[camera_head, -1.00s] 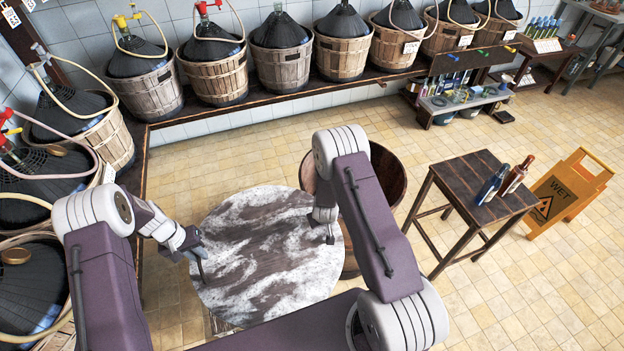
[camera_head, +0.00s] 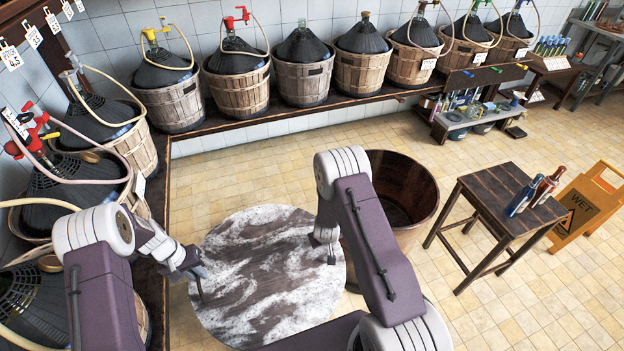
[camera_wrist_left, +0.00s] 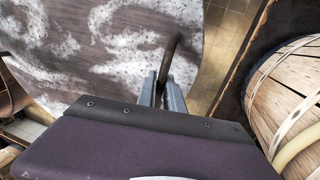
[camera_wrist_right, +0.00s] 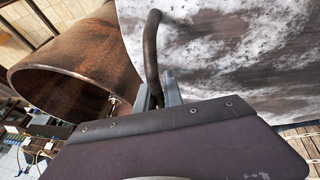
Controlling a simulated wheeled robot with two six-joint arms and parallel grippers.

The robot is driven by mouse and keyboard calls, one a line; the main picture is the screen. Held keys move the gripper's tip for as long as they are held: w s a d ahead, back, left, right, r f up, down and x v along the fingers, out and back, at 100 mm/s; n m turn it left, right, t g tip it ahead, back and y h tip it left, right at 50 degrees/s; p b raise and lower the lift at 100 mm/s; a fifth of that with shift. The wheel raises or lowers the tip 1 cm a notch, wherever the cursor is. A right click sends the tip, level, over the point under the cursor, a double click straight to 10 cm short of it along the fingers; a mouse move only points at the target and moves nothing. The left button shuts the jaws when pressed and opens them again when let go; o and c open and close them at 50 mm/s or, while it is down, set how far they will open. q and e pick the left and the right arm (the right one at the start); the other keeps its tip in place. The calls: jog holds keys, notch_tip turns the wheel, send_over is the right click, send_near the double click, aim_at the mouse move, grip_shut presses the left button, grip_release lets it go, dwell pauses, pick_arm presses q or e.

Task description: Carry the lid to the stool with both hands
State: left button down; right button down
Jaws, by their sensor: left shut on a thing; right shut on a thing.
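The round lid (camera_head: 265,275), dark wood with white patches, is held up in front of me in the head view. My left gripper (camera_head: 197,272) is shut on a dark handle at the lid's left side; that handle (camera_wrist_left: 171,55) shows in the left wrist view. My right gripper (camera_head: 330,240) is shut on the handle at the lid's right side, which shows in the right wrist view (camera_wrist_right: 151,45). The wooden stool (camera_head: 477,190) stands to the right, apart from the lid.
An open wooden tub (camera_head: 420,205) stands behind my right arm, between lid and stool. A yellow wet-floor sign (camera_head: 590,205) stands right of the stool. Basketed demijohns (camera_head: 303,75) line the shelf at the back and left. Tiled floor is clear before the stool.

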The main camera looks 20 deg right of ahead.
notch_tip(320, 180, down, 16)
jog(key=b, duration=1.5)
jog(key=shift+w+a, duration=0.1)
jog(key=shift+f, duration=0.1)
notch_tip(320, 180, down, 4)
jog(key=b, duration=0.4)
jog(key=shift+f+b, duration=0.1)
jog(key=shift+b, duration=0.25)
jog(key=shift+f+b, duration=1.15)
jog(key=shift+f, duration=0.15)
